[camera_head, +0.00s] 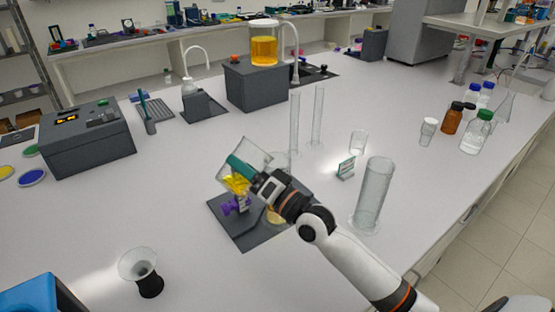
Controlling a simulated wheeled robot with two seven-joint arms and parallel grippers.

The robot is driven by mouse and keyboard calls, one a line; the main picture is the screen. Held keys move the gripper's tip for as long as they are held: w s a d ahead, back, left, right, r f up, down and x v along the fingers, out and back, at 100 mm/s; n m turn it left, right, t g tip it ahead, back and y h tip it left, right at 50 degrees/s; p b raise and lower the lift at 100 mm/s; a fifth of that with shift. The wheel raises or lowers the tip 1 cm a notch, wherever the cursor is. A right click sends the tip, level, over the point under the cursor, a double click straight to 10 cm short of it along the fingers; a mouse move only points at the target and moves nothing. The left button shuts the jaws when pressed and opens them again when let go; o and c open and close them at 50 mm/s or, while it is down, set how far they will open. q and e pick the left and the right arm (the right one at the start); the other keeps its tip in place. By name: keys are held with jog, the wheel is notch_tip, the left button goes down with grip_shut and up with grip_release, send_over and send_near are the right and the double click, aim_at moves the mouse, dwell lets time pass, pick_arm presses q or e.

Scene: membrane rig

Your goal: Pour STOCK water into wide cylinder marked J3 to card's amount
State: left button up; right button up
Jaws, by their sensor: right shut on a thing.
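My right gripper (242,170) is shut on a clear glass vessel (257,152), which is tilted above the dark rig base. Yellow (236,184) shows at its lower end; I cannot tell whether it is liquid inside. A wide, clear cylinder (374,190) stands upright to the right of my right arm and looks empty. No J3 mark is legible on it. A small green-and-white card (346,168) stands left of the cylinder, its text too small to read. No STOCK label is legible. My left gripper is not in view.
The dark rig base (241,238) carries a purple clamp (228,207); my arm partly hides glassware there. Two tall thin cylinders (294,122) and a small beaker (358,140) stand behind. Bottles (476,134) are at right. A funnel-topped black stand (148,283) is front left.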

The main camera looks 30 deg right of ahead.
aim_at(235, 191)
jog(key=shift+r, duration=0.1)
dwell(0.4)
jog(key=shift+r+n, duration=0.1)
jog(key=shift+n, duration=0.2)
jog(key=shift+n+g, duration=0.3)
jog(key=shift+n, duration=0.1)
jog(key=f+n, duration=0.1)
jog(key=a+f+n+g, duration=0.1)
jog(key=f+n, duration=0.1)
jog(key=shift+s+a+f+y+b, duration=0.1)
jog(key=shift+y+b, duration=0.3)
jog(key=n, duration=0.1)
jog(key=a+f+n+p, duration=0.1)
jog(key=a+n+g+p, duration=0.1)
jog(key=shift+s+f+n, duration=0.2)
jog(key=shift+f+n, duration=0.1)
jog(key=shift+n, duration=0.1)
jog(key=shift+s+a+f+n+g+p, duration=0.1)
jog(key=shift+a+f+n+g+p, duration=0.1)
jog(key=shift+a+f+n+p, duration=0.35)
jog(key=shift+a+f+n+g+p, duration=0.2)
jog(key=shift+f+n, duration=0.1)
jog(key=shift+n, duration=0.55)
jog(key=shift+d, duration=0.1)
